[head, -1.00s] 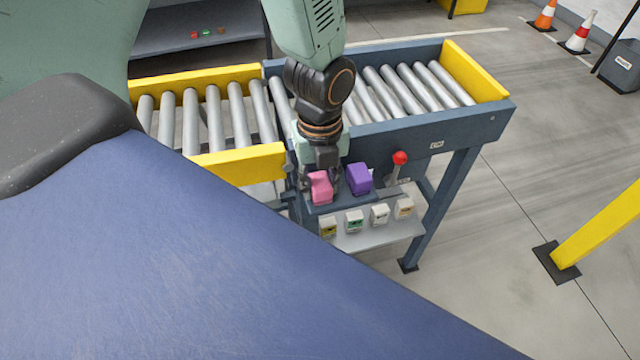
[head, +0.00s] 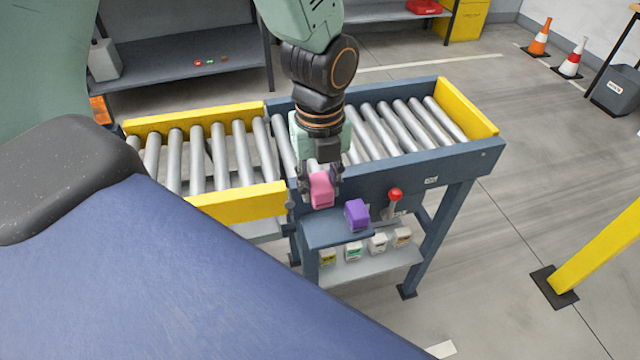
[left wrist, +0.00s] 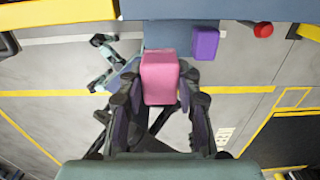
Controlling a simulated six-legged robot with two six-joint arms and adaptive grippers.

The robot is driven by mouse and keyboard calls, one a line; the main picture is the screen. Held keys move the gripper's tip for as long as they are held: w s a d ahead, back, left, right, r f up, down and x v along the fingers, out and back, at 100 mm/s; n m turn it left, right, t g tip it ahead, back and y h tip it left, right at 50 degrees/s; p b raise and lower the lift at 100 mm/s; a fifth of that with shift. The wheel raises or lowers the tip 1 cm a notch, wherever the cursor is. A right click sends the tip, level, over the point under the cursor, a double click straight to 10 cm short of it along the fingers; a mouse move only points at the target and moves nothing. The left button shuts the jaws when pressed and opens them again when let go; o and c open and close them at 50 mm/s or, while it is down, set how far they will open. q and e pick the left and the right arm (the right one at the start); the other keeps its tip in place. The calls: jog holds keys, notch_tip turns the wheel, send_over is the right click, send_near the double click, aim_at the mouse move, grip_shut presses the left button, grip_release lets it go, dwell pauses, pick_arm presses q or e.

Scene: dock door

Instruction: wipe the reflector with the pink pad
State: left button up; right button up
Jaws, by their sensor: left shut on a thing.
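The pink pad (head: 321,190) is a small block held between the fingers of my left gripper (head: 320,182). In the head view it is above the blue-grey ledge on the front of the roller conveyor. In the left wrist view the pink pad (left wrist: 160,78) sits between both fingers of the left gripper (left wrist: 160,92), above the floor and ledge. A purple block (head: 357,214) stands on the ledge to the right of the pad, apart from it. I cannot make out which thing is the reflector.
A red-knobbed lever (head: 394,196) stands right of the purple block. Several small boxes with coloured labels (head: 353,250) stand on the lower shelf (head: 372,268). The roller conveyor (head: 400,125) is behind.

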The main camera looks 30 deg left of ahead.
pick_arm(q)
jog(key=o, duration=0.4)
jog(key=c, duration=0.4)
